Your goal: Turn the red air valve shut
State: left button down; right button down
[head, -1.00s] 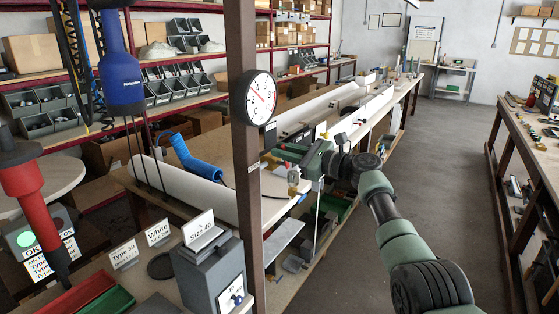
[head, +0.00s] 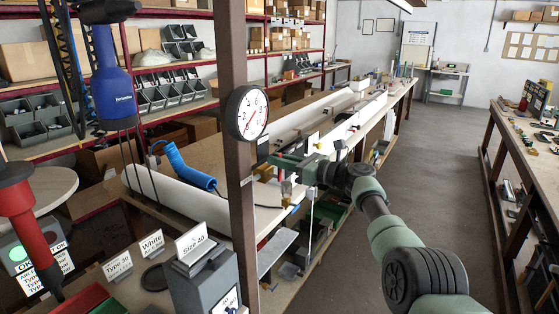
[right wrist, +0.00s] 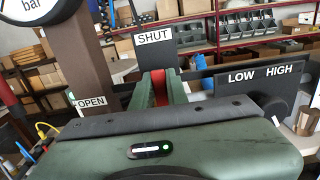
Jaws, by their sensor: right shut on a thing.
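In the right wrist view the red air valve handle (right wrist: 172,82) shows as a red strip between the two green fingers of my right gripper (right wrist: 168,80), which is shut on it. A SHUT sign (right wrist: 153,37) stands just behind the handle, and an OPEN sign (right wrist: 90,102) is lower left. In the head view my right gripper (head: 277,164) is beside the brown post, and the handle is mostly hidden there. The round pressure gauge (head: 246,113) on the post has its red needle pointing down-left. My left gripper is out of view.
The brown post (head: 237,190) stands close left of my right gripper. A LOW HIGH sign (right wrist: 262,76) is right of the fingers. The aisle floor (head: 440,180) is clear.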

jog(key=shift+f, duration=0.25)
jog(key=c, duration=1.4)
grip_release()
jog(key=shift+r, duration=0.1)
jog(key=shift+d, duration=0.1)
jog(key=v, duration=0.7)
jog(key=shift+s+d, duration=0.2)
jog(key=shift+d, duration=0.05)
